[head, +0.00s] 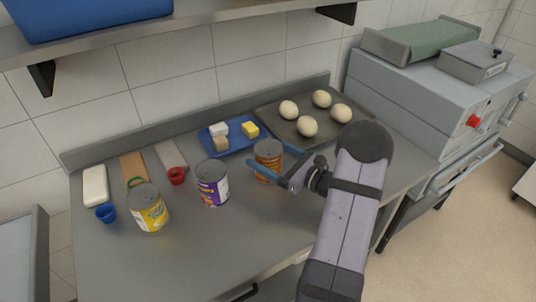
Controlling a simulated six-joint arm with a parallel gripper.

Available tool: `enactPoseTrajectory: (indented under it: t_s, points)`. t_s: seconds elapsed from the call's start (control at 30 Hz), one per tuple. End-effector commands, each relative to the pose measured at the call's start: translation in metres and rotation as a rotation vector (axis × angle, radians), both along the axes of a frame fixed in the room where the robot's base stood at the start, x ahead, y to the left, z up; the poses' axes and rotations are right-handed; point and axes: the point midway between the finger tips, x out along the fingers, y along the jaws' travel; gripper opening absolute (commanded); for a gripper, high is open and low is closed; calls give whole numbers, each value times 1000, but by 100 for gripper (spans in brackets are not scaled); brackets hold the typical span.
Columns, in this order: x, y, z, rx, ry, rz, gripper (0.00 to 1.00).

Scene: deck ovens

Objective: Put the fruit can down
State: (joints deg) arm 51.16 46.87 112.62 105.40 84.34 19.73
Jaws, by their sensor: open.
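A can with an orange-red label (267,152) stands upright on the steel table, between the blue fingers of my gripper (268,157). The fingers are open, one on each side of it; I cannot tell whether either touches it. The near finger hides part of its lower side. A can with a purple and white label (213,187) stands to the left, and a can with a yellow label (150,213) stands farther left, nearer the front. The labels are too small to read, so I cannot tell for sure which is the fruit can.
A blue tray (206,132) with butter-like blocks and a dark baking tray (270,112) with several dough balls lie behind. Small blue (106,213) and red (176,176) cups stand left. The steel table (215,245) is clear in front. Ovens (420,95) stand right.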

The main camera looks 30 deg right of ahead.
Motion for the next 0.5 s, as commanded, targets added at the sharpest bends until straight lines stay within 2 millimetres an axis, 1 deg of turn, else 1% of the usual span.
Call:
enactPoseTrajectory:
  t_s: [0.17, 0.27, 0.37, 0.5]
  points:
    - [0, 0, 3, 0, 0, 0, 84]
    - [-6, -3, 2, 0, 0, -2, 84]
    - [-16, -9, 2, -1, -1, -4, 84]
    - [-38, -18, 1, -1, 0, -6, 84]
